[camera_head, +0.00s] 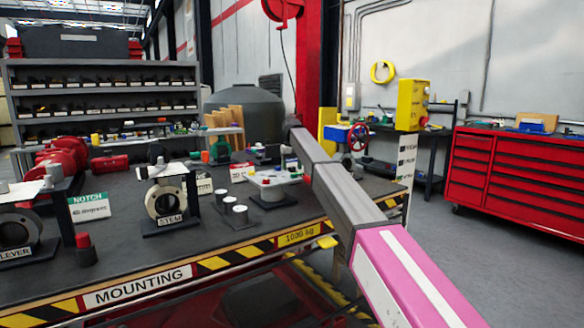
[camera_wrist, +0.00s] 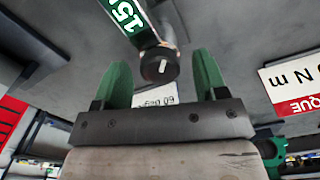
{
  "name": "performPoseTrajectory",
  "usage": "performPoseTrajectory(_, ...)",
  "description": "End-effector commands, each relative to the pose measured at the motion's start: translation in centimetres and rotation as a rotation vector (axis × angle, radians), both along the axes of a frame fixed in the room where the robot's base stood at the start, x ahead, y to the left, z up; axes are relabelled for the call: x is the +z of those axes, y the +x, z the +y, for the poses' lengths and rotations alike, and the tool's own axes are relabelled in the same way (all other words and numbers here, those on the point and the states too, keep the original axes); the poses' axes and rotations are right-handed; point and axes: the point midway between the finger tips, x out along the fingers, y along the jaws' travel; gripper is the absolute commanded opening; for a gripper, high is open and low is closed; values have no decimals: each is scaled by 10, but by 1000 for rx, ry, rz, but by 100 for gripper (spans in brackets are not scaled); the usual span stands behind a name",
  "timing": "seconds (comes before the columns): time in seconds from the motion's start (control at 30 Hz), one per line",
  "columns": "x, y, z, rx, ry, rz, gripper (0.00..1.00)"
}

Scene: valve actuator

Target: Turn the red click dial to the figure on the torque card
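My gripper (camera_wrist: 164,75) shows in the wrist view with two green fingers spread apart. A dark round knob with a white mark (camera_wrist: 158,64) shows between and beyond the fingertips, and nothing is gripped. A red-and-white card with "QUE" and "N m" (camera_wrist: 292,82) is at the right, upside down and cut off, so its figure is out of view. In the head view a small red knob on a dark base (camera_head: 83,243) stands at the bench's front left; I cannot tell if it is the click dial. My gripper is not clearly seen there.
On the bench (camera_head: 130,252) stand a "NOTCH 40 degrees" card (camera_head: 89,206), a "STEM" valve (camera_head: 165,200) and short grey cylinders (camera_head: 240,216). A red cabinet (camera_head: 520,172) is at the right.

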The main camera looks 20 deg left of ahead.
Motion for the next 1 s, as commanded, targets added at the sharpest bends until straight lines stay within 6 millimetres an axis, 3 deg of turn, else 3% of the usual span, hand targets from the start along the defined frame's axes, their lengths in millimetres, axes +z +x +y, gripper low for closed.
performPoseTrajectory(0.37,12,0,0,0,0,0,66)
performPoseTrajectory(0.8,87,1,1,0,1,-1,66)
performPoseTrajectory(1.0,107,0,0,0,0,0,66)
